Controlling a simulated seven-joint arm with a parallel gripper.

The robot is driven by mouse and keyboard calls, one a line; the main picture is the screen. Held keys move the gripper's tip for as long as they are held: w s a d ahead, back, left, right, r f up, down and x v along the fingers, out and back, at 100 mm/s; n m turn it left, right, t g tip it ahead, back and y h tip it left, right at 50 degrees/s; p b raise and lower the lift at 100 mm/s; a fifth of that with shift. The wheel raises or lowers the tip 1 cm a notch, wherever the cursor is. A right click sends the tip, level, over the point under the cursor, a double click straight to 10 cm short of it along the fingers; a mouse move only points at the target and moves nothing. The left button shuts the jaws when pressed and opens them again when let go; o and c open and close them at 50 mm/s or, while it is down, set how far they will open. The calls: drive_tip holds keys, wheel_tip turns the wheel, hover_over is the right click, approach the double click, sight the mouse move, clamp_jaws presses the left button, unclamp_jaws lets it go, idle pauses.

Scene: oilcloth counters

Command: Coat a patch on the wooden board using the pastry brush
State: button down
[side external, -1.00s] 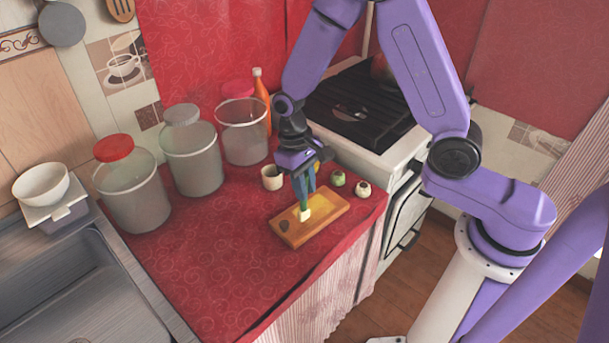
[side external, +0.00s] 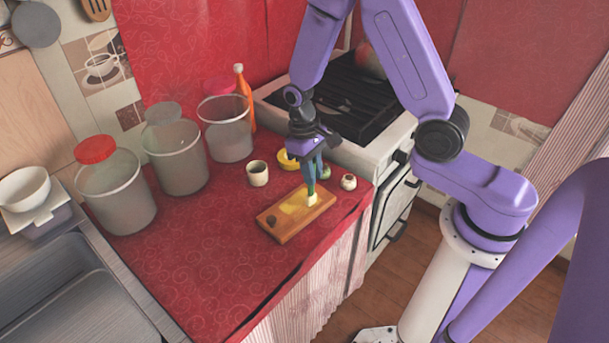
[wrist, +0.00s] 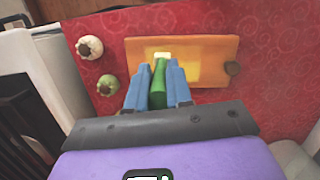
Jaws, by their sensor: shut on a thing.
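The wooden board (side external: 285,232) lies flat on the red counter, with a glossy yellow patch (side external: 293,207) on its top and a dark round spot near one end. My gripper (side external: 309,178) points down over the board's far right part, its blue fingers shut on the green handle of the pastry brush (side external: 312,199). The brush's pale bristles are down at the board's surface. In the wrist view the green brush handle (wrist: 158,84) sits between the fingers, the bristles at the edge of the yellow patch (wrist: 187,70) on the board (wrist: 210,47).
A cream cup (side external: 258,173), a yellow dish (side external: 287,159), a white jar (side external: 348,182) and a green jar (wrist: 108,86) stand close behind and beside the board. Large lidded canisters (side external: 176,158) stand to the left. The stove (side external: 345,108) is behind; the front-left counter is clear.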

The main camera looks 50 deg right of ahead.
drive_tip(key=shift+a, duration=3.75)
wheel_tip(320, 180, up, 8)
drive_tip(key=shift+w, duration=0.25)
drive_tip(key=shift+d+f, duration=0.1)
drive_tip(key=shift+f, duration=0.15)
